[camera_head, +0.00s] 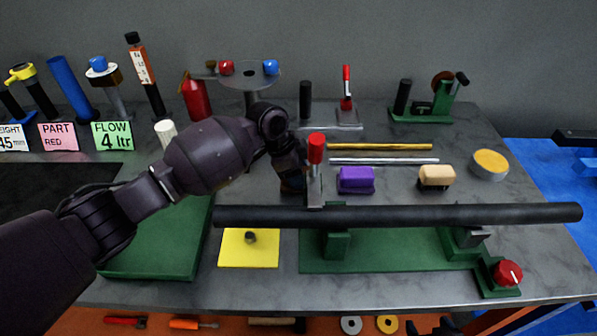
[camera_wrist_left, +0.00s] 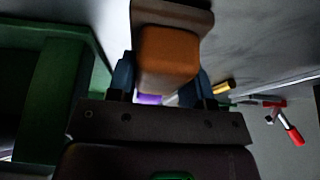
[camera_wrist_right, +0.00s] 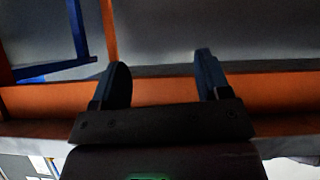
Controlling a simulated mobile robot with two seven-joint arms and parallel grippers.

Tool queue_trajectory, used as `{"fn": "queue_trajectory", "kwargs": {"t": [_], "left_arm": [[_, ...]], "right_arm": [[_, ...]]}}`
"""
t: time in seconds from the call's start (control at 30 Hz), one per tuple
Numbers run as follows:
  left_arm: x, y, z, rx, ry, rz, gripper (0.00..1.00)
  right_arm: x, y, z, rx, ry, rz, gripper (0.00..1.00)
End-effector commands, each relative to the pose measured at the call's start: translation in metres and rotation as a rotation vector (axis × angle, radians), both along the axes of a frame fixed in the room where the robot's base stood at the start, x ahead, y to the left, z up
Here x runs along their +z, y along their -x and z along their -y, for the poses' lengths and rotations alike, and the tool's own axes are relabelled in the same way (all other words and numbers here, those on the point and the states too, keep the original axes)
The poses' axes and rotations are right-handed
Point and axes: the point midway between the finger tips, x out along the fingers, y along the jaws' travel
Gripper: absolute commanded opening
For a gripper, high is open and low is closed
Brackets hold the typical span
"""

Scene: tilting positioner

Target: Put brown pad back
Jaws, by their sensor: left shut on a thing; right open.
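The brown pad (camera_wrist_left: 168,58) is between the two fingers of my left gripper in the left wrist view. It is a rounded orange-brown block with a grey plate at its far end. In the head view my left gripper (camera_head: 292,184) points down over the table, left of the purple pad (camera_head: 356,180) and just behind the long black bar; the brown pad is mostly hidden there. A tan pad (camera_head: 437,177) stands further right. My right gripper (camera_wrist_right: 162,72) is open and empty in the right wrist view, and is not in the head view.
The long black bar (camera_head: 400,214) lies across green supports in front. A red-handled clamp (camera_head: 316,165) stands close to my left gripper's right side. Gold and silver rods (camera_head: 380,147) lie behind the pads. A yellow plate (camera_head: 249,247) and a green block (camera_head: 160,240) are nearer.

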Motion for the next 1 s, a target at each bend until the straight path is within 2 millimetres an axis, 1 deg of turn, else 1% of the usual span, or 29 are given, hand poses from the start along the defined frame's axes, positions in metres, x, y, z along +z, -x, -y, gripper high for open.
{"fn": "queue_trajectory", "kwargs": {"t": [0.1,0.13,0.27,0.53,0.67,0.77,1.0], "left_arm": [[-0.003,0.0,0.0,0.001,0.0,-0.001,0.24],[-0.003,0.0,0.0,0.001,0.0,0.0,0.51],[-0.003,0.0,0.0,0.001,0.0,0.0,0.71],[-0.002,0.0,0.0,0.0,0.0,0.0,0.72],[0.005,0.0,-0.002,0.001,0.0,0.002,0.72],[0.017,-0.001,-0.007,0.0,-0.001,0.003,0.72],[0.059,-0.001,-0.025,0.0,-0.001,0.003,0.72]], "right_arm": [[-0.001,-0.001,0.0,0.0,0.0,0.0,0.7],[-0.001,-0.002,-0.001,0.001,-0.001,0.002,0.7],[0.001,-0.006,-0.001,0.002,-0.002,0.009,0.7],[0.005,-0.011,-0.003,0.004,-0.003,0.021,0.7],[0.007,-0.011,-0.002,0.004,-0.003,0.022,0.7],[0.009,-0.009,-0.002,0.003,-0.003,0.022,0.7],[0.01,-0.003,-0.001,-0.002,-0.002,0.012,0.7]]}}
